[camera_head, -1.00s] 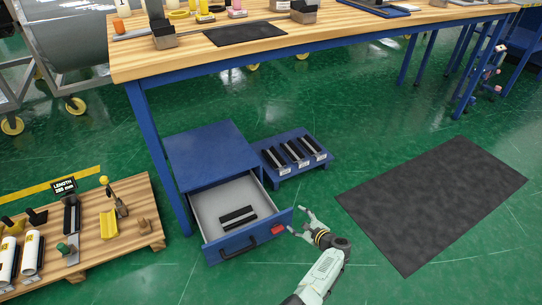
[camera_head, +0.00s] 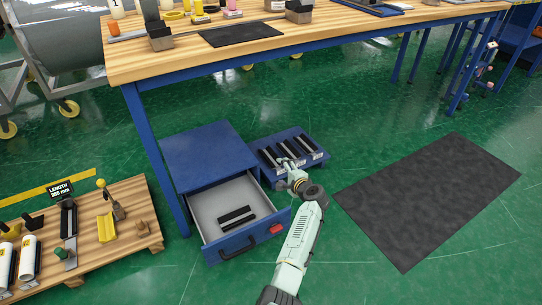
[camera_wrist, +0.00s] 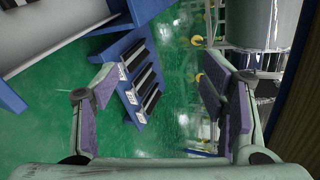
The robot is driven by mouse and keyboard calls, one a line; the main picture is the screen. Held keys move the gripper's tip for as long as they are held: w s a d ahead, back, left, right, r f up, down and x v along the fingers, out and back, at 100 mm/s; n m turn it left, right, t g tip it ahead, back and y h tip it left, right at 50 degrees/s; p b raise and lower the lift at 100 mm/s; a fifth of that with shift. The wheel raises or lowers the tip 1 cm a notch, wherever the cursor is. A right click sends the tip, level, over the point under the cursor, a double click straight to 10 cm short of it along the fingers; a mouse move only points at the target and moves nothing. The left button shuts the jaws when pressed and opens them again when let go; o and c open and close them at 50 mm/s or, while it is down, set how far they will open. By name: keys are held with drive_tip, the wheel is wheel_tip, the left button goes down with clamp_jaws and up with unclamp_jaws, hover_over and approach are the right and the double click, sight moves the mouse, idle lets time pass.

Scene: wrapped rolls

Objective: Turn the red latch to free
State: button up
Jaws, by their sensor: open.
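The red latch (camera_head: 276,229) is a small red piece on the front face of the blue drawer (camera_head: 240,243), at its right end. The drawer is pulled out of the blue cabinet (camera_head: 208,157) and holds dark bars (camera_head: 235,216). My gripper (camera_head: 287,163) is open and empty. It is above and beyond the latch, near the blue tray, apart from the latch. In the wrist view my gripper (camera_wrist: 155,95) shows its two padded fingers wide apart, with the tray beyond them. The latch does not show in the wrist view.
A blue tray (camera_head: 318,165) with black bars sits right of the cabinet; it also shows in the wrist view (camera_wrist: 124,103). The wooden workbench (camera_head: 300,40) stands behind. A pallet (camera_head: 140,210) is at left. A dark mat (camera_head: 430,195) lies on open floor at right.

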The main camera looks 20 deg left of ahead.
drive_tip(key=w+a+r+n, duration=0.1)
drive_tip(key=a+r+n, duration=0.1)
drive_tip(key=a+r, duration=0.2)
wheel_tip(320, 180, up, 3)
drive_tip(key=shift+f+t, duration=0.1)
drive_tip(key=shift+t, duration=0.3)
